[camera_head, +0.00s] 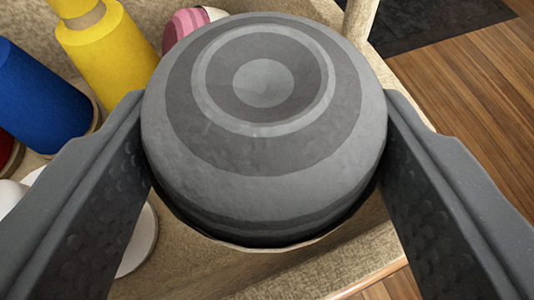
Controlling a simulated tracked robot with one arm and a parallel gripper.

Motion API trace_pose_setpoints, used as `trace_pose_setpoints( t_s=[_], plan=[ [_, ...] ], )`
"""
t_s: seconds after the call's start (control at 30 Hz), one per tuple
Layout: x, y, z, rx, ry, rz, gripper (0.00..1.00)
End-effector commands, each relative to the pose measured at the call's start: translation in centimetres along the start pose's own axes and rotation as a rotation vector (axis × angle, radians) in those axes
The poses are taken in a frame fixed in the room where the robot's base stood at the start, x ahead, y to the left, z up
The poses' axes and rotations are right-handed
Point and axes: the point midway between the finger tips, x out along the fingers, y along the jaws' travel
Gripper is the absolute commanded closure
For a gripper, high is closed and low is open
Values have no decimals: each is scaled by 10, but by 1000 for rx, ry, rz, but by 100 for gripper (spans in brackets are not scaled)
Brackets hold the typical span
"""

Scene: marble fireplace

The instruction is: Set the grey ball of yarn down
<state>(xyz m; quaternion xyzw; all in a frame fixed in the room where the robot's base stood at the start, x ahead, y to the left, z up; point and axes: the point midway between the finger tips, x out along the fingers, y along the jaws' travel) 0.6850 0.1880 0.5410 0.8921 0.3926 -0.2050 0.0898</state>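The grey ball of yarn (268,165) fills the middle of the view, with lighter and darker grey rings on its top. My gripper (264,140) has one finger on each side of it, and both fingertips appear to touch its sides. A beige stone-like surface (190,270) lies below the ball. A thin pale edge shows under the ball's front; I cannot tell whether the ball rests on the surface or hangs just above it.
At the left stand a yellow spool (108,55) and a blue spool (40,100). A pink and white ball (190,25) is behind the grey one. A white round thing (140,243) is partly hidden by the left finger. The surface ends at the right, above a wooden floor (480,100).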

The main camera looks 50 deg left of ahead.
Motion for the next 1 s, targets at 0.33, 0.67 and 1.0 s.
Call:
trace_pose_setpoints(
  t_s=[0.33, 0.67, 1.0],
  plan=[
    [2, 0, 5, 0, 0, 0, 65],
    [5, -1, 11, 1, 0, -1, 65],
    [5, 0, 11, 1, 0, 1, 20]
  ],
)
